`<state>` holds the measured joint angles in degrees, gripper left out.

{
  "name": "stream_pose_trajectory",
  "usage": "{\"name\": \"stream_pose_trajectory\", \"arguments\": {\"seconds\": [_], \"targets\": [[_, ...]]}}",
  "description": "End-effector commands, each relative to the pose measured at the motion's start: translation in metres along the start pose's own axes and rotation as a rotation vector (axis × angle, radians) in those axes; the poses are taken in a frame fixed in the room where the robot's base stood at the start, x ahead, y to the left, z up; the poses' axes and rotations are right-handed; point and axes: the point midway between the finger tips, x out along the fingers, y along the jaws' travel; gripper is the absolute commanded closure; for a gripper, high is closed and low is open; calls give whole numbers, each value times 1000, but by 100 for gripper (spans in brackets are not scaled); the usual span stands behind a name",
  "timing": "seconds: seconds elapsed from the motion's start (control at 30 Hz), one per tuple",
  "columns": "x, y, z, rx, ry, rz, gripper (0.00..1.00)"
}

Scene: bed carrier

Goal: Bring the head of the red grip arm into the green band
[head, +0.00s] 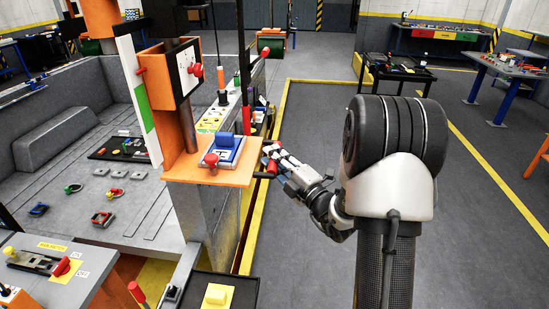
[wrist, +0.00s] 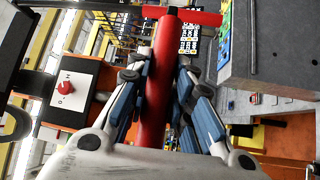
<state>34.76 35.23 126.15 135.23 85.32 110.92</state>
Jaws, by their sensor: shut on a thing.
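The red grip arm (wrist: 157,85) runs up the middle of the wrist view and ends in a red crosspiece (wrist: 196,16). My gripper (wrist: 158,72) is shut on it, with blue-padded fingers on both sides. In the head view my gripper (head: 277,160) is right of the orange ledge, and the arm is mostly hidden by the fingers and ledge. A green band (head: 145,115) shows on the white upright strip (head: 126,55) left of the orange post. I cannot tell how the head of the red grip arm lies relative to this band.
The orange ledge (head: 185,174) carries a blue block (head: 224,141) and a red knob (head: 211,160). An orange box with a white panel (head: 189,66) and red knob stands above. A yellow-edged wall lies below my gripper. Grey floor (head: 320,230) is open to the right.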

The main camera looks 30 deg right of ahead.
Motion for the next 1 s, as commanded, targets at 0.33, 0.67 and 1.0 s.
{"name": "stream_pose_trajectory", "arguments": {"seconds": [0.33, 0.67, 1.0], "targets": [[-12, -75, 9, 7, -2, -16, 100], [-11, -73, 9, 3, -1, -9, 100], [-11, -73, 9, 3, -1, -10, 59]]}}
